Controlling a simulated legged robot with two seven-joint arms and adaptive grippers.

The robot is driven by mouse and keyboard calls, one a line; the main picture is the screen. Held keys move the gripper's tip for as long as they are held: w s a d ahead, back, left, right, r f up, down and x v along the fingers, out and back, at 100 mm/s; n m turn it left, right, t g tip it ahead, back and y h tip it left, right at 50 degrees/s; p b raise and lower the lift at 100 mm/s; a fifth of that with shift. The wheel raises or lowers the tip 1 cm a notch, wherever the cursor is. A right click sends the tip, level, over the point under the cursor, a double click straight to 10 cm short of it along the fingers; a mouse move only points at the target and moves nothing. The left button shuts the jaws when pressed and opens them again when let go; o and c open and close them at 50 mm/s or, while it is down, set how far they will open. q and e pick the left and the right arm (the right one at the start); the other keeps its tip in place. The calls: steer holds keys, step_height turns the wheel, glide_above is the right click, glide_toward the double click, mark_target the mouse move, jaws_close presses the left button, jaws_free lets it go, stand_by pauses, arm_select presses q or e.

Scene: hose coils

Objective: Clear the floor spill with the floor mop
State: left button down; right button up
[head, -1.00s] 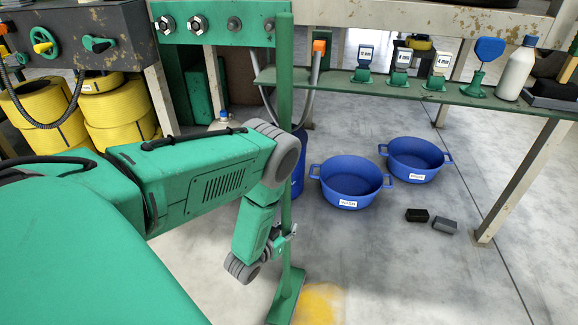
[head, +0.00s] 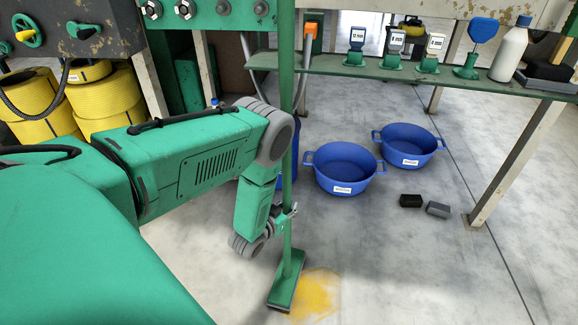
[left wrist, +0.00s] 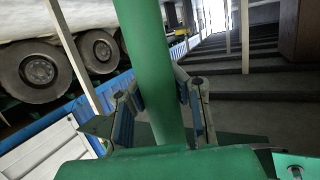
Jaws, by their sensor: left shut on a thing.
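The green floor mop (head: 287,190) stands nearly upright in the head view, its flat head (head: 288,279) down at the floor. The yellow floor spill (head: 316,292) lies just right of the mop head and touches its edge in the picture. My left gripper (head: 288,214) is shut on the mop handle, low on the pole. In the left wrist view the green handle (left wrist: 158,75) passes between the fingers of the left gripper (left wrist: 160,105). My right gripper is not in view.
Two blue tubs (head: 345,167) (head: 409,145) stand on the floor right of the mop. A black block (head: 411,201) and a grey block (head: 438,209) lie nearer. A green shelf (head: 400,72) with a bottle (head: 508,52) overhangs behind. Yellow hose coils (head: 40,105) stand left.

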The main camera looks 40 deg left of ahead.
arm_select(q)
steer(key=shift+w+a+r+b, duration=0.15)
steer(key=shift+w+b, duration=0.2)
steer(key=shift+w, duration=0.95)
steer(key=w, duration=0.1)
steer(key=w+b, duration=0.1)
steer(key=shift+w+a, duration=0.2)
steer(key=shift+w, duration=0.2)
steer(key=shift+d, duration=0.1)
steer(key=shift+w+d+b, duration=0.25)
steer(key=shift+w+d, duration=0.15)
steer(key=shift+d, duration=0.25)
steer(key=shift+w+d+b, duration=0.25)
steer(key=shift+w+d, duration=0.15)
steer(key=shift+d, duration=0.2)
steer(key=shift+w+d+b, duration=0.15)
steer(key=shift+w+d, duration=0.25)
steer(key=shift+d, duration=0.25)
steer(key=shift+w+d+b, duration=0.15)
steer(key=shift+w+d, duration=0.25)
steer(key=shift+d, duration=0.25)
